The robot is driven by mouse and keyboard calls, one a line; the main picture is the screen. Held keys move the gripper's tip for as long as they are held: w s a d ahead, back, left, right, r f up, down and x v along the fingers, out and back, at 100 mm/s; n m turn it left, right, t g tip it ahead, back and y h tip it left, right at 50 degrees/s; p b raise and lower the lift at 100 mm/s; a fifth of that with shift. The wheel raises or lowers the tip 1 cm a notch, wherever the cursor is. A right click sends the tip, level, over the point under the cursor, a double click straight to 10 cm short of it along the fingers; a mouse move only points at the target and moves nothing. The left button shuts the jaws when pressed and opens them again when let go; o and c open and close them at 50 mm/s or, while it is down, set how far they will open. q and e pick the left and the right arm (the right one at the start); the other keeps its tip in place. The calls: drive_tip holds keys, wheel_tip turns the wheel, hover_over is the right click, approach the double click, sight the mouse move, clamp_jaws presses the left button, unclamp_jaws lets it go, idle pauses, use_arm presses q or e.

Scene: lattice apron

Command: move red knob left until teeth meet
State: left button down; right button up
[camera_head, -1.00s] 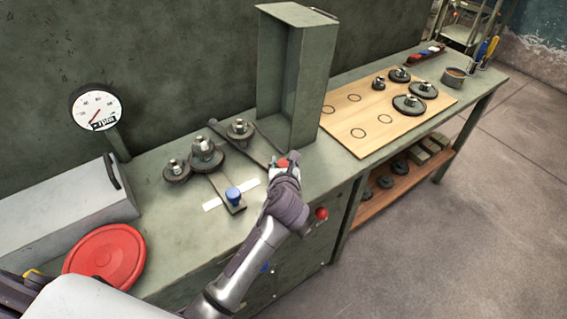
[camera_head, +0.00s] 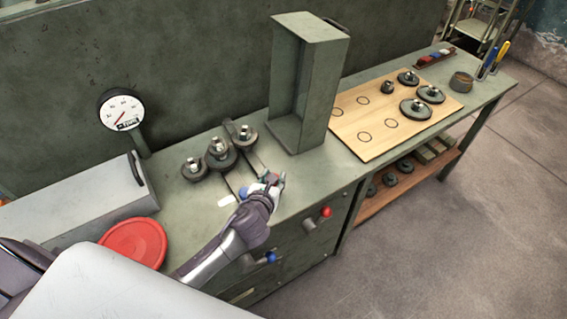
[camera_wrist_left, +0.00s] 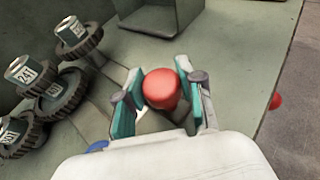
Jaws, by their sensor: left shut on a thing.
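My left gripper (camera_head: 272,182) is shut on the red knob (camera_wrist_left: 160,88), which sits between its teal fingertips in the left wrist view. In the head view the fingers mostly cover the knob. My right gripper is out of view.
A blue knob (camera_head: 243,193) and white strip (camera_head: 226,201) lie left of the gripper. A tall green housing (camera_head: 318,90) stands behind. A wooden board (camera_head: 350,128) with gears is to the right; a dial gauge (camera_head: 122,110) and red disc (camera_head: 134,243) are left.

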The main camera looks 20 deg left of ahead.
use_arm(q)
drive_tip(key=shift+s+a, duration=0.15)
drive_tip(key=c, duration=0.7)
unclamp_jaws()
drive_tip(key=v, duration=1.2)
